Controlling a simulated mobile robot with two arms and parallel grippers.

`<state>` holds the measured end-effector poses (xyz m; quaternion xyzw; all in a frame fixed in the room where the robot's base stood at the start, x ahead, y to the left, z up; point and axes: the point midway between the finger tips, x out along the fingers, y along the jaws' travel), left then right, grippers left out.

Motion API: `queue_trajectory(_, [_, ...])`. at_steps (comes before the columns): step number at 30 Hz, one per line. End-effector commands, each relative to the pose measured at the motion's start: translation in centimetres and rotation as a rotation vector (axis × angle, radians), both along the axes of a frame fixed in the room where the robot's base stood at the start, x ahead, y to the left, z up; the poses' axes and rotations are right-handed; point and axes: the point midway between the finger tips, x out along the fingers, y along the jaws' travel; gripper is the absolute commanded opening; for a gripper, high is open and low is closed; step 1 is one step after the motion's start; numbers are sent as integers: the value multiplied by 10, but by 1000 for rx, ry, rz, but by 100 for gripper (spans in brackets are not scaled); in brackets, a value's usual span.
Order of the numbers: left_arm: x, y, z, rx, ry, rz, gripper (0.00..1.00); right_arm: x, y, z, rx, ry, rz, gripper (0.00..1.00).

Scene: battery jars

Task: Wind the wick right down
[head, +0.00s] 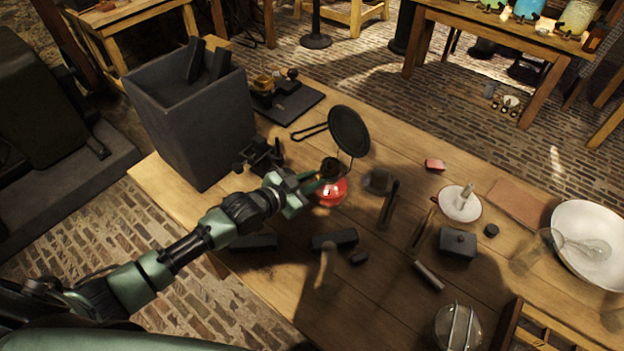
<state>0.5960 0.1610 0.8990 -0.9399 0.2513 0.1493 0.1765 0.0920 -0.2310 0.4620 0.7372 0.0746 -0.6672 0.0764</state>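A small oil lamp with a red glass font (331,193) stands on the wooden table, left of its middle. Its dark brass burner (330,169) sits on top. I cannot make out the wick or its winder knob, nor see a flame. My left gripper (316,184) reaches in from the left, its fingertips right at the burner's left side. It is too small and dark to tell whether the fingers are open, shut or touching the knob. A round dark disc (349,131) on a stand rises just behind the lamp. My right gripper is not in view.
A tall grey bin (195,125) stands behind my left arm. Dark blocks (335,239) lie in front of the lamp.

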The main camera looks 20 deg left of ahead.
Motion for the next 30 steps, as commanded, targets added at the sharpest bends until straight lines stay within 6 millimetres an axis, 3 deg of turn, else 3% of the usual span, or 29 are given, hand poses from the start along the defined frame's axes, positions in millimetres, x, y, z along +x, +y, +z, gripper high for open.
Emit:
queue_trajectory(17, [1,2,-1,-93,60,0,0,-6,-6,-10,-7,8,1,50])
queue_trajectory(23, [3,5,-5,-213,139,0,0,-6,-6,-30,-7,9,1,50])
queue_trajectory(30, [4,6,-8,-362,233,-1,0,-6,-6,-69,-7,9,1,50])
